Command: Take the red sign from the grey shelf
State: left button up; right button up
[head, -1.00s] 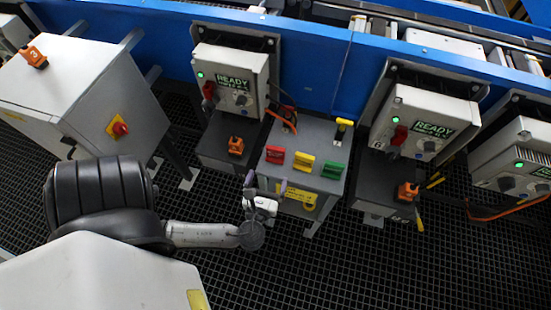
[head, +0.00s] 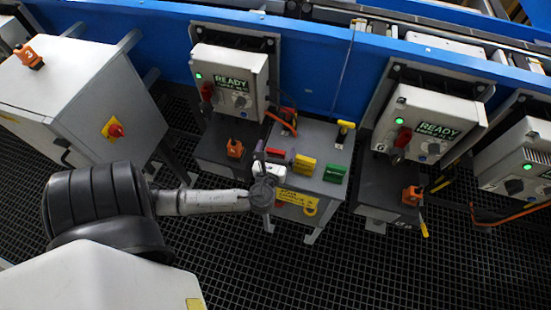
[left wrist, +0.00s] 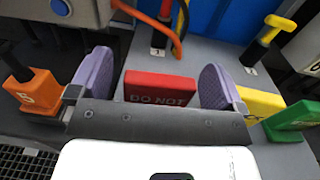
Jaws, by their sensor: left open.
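The red sign (head: 276,152) stands on the grey shelf (head: 318,131), at the left end of a row of coloured signs. In the left wrist view the red sign (left wrist: 160,86) shows part of the lettering "DO NOT", its lower part hidden by my gripper body. My left gripper (head: 270,157) is at the shelf's front left, close to the sign. In the left wrist view its two purple fingers (left wrist: 155,84) are open, one on each side of the sign, with gaps visible. My right gripper is not in view.
A yellow sign (head: 304,165) and a green sign (head: 335,173) stand right of the red one. A yellow-handled tool (head: 346,126) stands at the shelf's back. Orange numbered blocks (head: 235,148) and control boxes (head: 229,80) flank the shelf.

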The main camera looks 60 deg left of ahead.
pick_arm(q)
jog(key=shift+w+a, duration=0.45)
jog(key=shift+a, duration=0.05)
jog(key=c, duration=1)
jog(key=shift+c, duration=0.3)
jog(key=shift+r, duration=0.15)
